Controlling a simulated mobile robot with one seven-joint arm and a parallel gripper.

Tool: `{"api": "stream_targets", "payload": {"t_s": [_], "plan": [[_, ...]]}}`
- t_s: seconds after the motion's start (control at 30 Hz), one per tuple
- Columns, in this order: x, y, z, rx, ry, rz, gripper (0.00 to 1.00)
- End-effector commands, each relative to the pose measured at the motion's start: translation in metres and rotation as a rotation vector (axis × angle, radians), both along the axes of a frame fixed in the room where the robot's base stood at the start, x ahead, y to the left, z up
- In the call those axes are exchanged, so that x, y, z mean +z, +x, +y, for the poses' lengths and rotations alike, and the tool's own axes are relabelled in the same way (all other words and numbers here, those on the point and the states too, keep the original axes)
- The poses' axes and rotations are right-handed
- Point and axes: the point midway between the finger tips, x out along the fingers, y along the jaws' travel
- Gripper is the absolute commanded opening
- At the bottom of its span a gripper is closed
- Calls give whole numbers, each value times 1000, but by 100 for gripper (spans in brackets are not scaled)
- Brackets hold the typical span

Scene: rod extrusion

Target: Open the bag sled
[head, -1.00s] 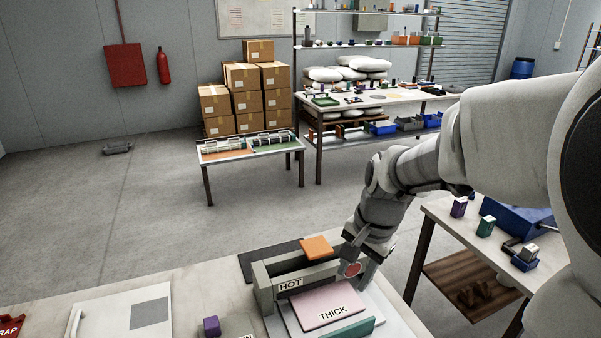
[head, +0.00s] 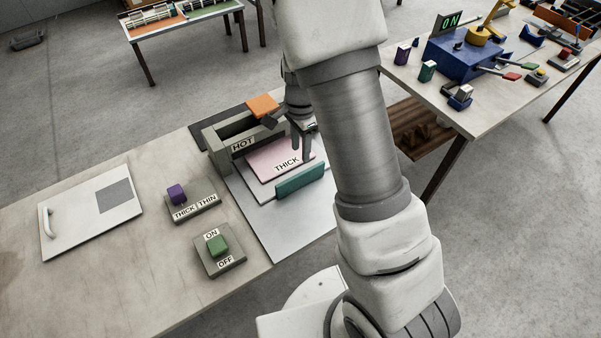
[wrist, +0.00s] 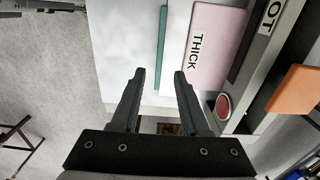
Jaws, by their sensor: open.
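The sled appears to be the pale plate (head: 262,215) with an upright teal bar (head: 300,181) at its front. A pink panel marked THICK (head: 268,153) lies behind the bar, in front of a grey frame marked HOT (head: 215,144). My gripper (head: 290,140) is over the right part of the pink panel, partly hidden by my arm. In the wrist view, my gripper (wrist: 159,75) is open and empty. There the teal bar (wrist: 162,50) lies beyond the fingertips, near the line between them, apart from them. The pink panel (wrist: 212,45) is to the right.
An orange block (head: 262,106) tops the frame, and a red round button (wrist: 223,105) is near the right finger. Left are a purple THICK/THIN switch (head: 176,194), a green ON/OFF switch (head: 217,245) and a white handled panel (head: 90,213). A second table (head: 440,105) stands right.

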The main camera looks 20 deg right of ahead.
Motion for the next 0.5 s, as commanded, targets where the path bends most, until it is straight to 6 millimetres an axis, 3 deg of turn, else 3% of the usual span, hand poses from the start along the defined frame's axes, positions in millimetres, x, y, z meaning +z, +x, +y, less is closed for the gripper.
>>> {"api": "stream_targets", "payload": {"t_s": [0.2, 0.5], "plan": [[-51, -1, -1, -2, 0, 4, 45], [-99, -1, 0, 0, 0, 2, 45]]}}
